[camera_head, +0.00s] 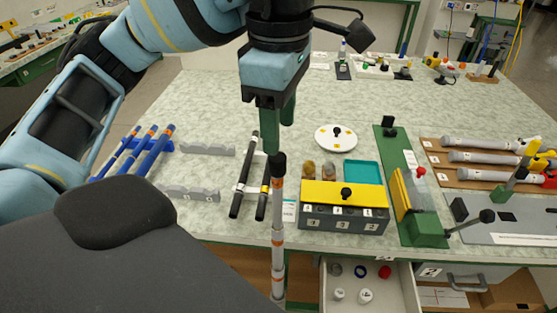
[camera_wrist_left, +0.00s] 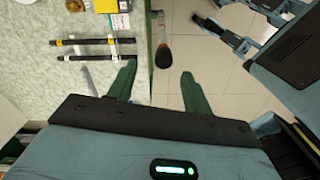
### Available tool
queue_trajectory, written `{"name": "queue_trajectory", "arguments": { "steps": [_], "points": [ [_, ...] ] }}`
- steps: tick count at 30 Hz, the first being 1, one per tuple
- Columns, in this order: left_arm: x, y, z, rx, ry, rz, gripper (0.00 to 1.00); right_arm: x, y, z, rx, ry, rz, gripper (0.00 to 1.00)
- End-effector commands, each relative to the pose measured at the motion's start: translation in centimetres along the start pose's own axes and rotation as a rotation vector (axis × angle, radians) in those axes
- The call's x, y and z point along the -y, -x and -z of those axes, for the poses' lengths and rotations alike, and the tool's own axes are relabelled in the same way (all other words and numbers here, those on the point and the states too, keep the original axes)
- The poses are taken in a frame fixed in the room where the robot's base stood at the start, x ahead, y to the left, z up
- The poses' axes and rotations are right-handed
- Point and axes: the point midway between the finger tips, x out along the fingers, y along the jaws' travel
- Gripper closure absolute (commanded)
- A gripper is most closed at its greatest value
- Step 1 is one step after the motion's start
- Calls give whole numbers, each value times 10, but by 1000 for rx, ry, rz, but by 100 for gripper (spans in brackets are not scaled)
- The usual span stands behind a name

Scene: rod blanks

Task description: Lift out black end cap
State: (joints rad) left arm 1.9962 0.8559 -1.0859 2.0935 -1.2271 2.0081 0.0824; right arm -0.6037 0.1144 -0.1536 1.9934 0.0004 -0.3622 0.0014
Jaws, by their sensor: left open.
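My left gripper (camera_head: 281,118) is open and points down near the table's front edge. In the left wrist view its green fingers (camera_wrist_left: 159,75) are apart with nothing held between them. A small dark cap (camera_head: 335,268) lies at the back left of the open drawer (camera_head: 403,291); I cannot tell for sure that it is the black end cap. A grey rod with orange bands (camera_head: 278,220) stands upright with a black top end (camera_head: 279,163) just below the gripper. That black end also shows in the left wrist view (camera_wrist_left: 163,60). My right gripper is not seen in the head view.
Black rods (camera_head: 244,178) and blue rods (camera_head: 155,152) lie to the left.

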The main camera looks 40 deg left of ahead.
Motion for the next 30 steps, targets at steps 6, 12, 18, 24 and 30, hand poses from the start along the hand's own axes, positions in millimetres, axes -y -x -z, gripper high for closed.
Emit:
{"name": "queue_trajectory", "arguments": {
  "steps": [6, 12, 18, 24, 30],
  "points": [
    [7, -31, 1, -2, 1, 3, 50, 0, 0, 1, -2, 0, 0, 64],
    [6, -46, 0, 0, 1, 3, 50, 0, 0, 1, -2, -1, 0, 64],
    [6, -46, 0, 1, 1, 2, 50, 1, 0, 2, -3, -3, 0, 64],
    [6, -46, 0, 1, 1, 2, 73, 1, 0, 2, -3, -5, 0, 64],
    [6, -46, 0, 1, 1, 2, 89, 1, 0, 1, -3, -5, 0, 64]
  ]
}}
